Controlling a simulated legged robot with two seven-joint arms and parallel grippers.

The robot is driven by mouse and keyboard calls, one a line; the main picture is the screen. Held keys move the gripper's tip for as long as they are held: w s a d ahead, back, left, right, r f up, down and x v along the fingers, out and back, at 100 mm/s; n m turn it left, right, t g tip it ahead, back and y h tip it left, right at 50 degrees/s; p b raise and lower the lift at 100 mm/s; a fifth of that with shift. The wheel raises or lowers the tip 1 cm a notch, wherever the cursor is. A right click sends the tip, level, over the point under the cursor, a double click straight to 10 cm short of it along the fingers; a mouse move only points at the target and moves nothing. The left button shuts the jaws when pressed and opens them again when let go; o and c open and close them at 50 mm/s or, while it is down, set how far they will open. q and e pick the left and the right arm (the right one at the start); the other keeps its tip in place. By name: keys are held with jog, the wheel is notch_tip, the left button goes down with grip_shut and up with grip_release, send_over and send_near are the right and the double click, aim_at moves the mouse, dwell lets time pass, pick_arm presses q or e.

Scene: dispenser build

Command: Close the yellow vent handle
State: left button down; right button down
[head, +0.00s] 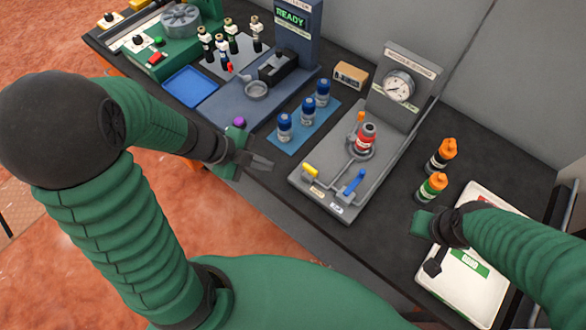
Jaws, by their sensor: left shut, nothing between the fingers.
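The yellow vent handle (311,171) is at the front left corner of a grey gauge station (325,207). A blue handle (355,182) stands to its right on the same base, and an orange handle (361,118) is further back. A red-labelled bottle (368,138) sits in the middle of the station. My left gripper (262,163) is shut and empty, to the left of the yellow handle and apart from it. My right gripper (428,246) is at the right, over the edge of a white board; its fingers are not clear.
A pressure gauge (398,87) rises at the station's back. Blue-capped bottles (285,127) stand on a blue mat left of the station. Two orange-capped bottles (441,155) stand to the right, near the white board (470,285). A purple-topped item (239,122) is behind my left gripper.

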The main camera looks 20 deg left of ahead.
aim_at(310, 169)
pick_arm(q)
jog(key=shift+s+d+f+m+g, duration=0.1)
jog(key=shift+s+d+m+g, duration=0.1)
jog(key=shift+s+m+g, duration=0.4)
jog(key=shift+s, duration=0.15)
jog(key=b+x, duration=0.4)
jog(key=x, duration=0.7)
jog(key=w, duration=0.2)
jog(key=r, duration=0.1)
jog(key=shift+w+d+r+p, duration=0.1)
jog(key=shift+w+d+p, duration=0.2)
jog(key=shift+w+d, duration=0.25)
jog(key=shift+w, duration=0.4)
